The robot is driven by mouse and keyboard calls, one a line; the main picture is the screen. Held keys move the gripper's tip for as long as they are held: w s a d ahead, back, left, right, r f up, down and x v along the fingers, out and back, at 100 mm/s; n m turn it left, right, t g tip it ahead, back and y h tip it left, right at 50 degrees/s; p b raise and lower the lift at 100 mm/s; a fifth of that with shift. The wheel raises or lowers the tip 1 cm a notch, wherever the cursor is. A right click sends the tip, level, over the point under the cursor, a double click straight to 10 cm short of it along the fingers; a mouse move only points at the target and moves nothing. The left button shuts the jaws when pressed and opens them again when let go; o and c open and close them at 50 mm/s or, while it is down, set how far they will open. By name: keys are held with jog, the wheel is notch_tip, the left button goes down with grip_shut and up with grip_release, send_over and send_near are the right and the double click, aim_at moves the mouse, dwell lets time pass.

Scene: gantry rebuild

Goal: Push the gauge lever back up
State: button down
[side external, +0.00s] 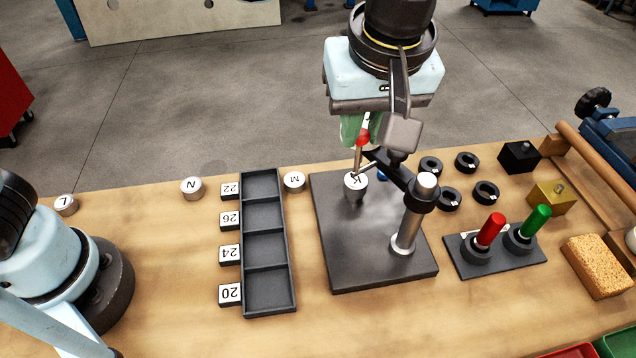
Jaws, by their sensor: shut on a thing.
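The gauge stand has a dark base plate (335,255), a silver post (411,228) and a black cross arm (390,172). A red knob (362,137), apparently the end of the gauge lever, shows between my fingertips. My gripper (361,130), with greenish fingers, points down and is shut on it. Below, a silver cylinder marked K (355,188) stands upright on the base plate, under a thin stem. Whether the stem touches it is unclear.
A black tray (267,252) with numbered tags stands left of the base. Cylinders M (294,181), N (191,188) and L (66,205) stand apart on the wooden bench. Right are several black rings (449,198), a red handle (490,231), a green handle (537,221) and a sponge (597,265).

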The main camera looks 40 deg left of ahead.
jog(key=c, duration=1)
grip_release()
jog(key=v, duration=1.2)
jog(key=w+a+f+m+t+h, duration=0.1)
jog(key=w+a+f+m, duration=0.15)
jog(key=a, duration=0.55)
jog(key=w+a+f+m+h, duration=0.15)
jog(key=a+f, duration=0.25)
jog(key=a, duration=0.4)
jog(key=s+a+f+m+t, duration=0.1)
jog(key=a+f, duration=0.3)
jog(key=s+a+f+m+t, duration=0.1)
jog(key=s+a+f+m, duration=0.1)
jog(key=a+f, duration=0.2)
jog(key=s+a+f+m+t, duration=0.2)
jog(key=a+f, duration=0.1)
jog(key=a, duration=0.2)
jog(key=shift+s+a+f, duration=0.15)
jog(key=shift+a+f, duration=0.2)
jog(key=shift+f, duration=0.05)
